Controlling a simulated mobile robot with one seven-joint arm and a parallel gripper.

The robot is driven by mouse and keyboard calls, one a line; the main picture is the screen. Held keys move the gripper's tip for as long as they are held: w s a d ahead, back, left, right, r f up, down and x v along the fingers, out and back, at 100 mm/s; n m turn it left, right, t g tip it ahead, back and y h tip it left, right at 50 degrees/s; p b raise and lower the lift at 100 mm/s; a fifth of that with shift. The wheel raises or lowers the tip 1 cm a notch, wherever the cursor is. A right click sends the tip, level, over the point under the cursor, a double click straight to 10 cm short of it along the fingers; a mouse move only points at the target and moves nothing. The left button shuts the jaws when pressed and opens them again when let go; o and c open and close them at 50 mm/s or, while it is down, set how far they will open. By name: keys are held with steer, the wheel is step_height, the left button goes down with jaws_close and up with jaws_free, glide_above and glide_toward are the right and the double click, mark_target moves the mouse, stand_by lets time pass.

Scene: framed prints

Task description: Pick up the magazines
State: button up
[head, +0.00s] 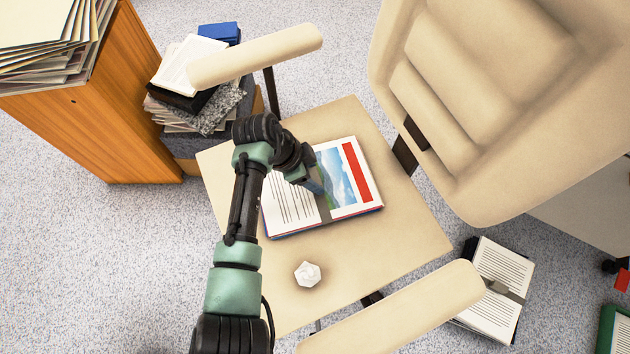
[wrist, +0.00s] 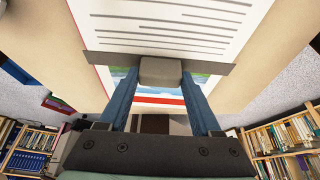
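A stack of magazines (head: 354,164) lies flat on the beige chair seat, its top page showing text and a coloured picture. A dark grey band (head: 322,207) runs across it and carries a small grey block, seen in the wrist view (wrist: 160,72). My gripper (head: 318,190) is down at the band, over the middle of the magazines. In the wrist view its two blue fingers (wrist: 160,78) stand on either side of the block. The fingertips look very close to its sides; I cannot tell if they press on it. My arm hides part of the magazines' left side.
A crumpled white paper ball (head: 307,274) lies on the seat near the front. Armrests (head: 258,55) (head: 400,312) flank the chair (head: 377,262). Another banded paper stack (head: 495,300) lies on the floor at right. A wooden cabinet (head: 120,110) and piled papers (head: 195,95) stand at left.

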jaws_close()
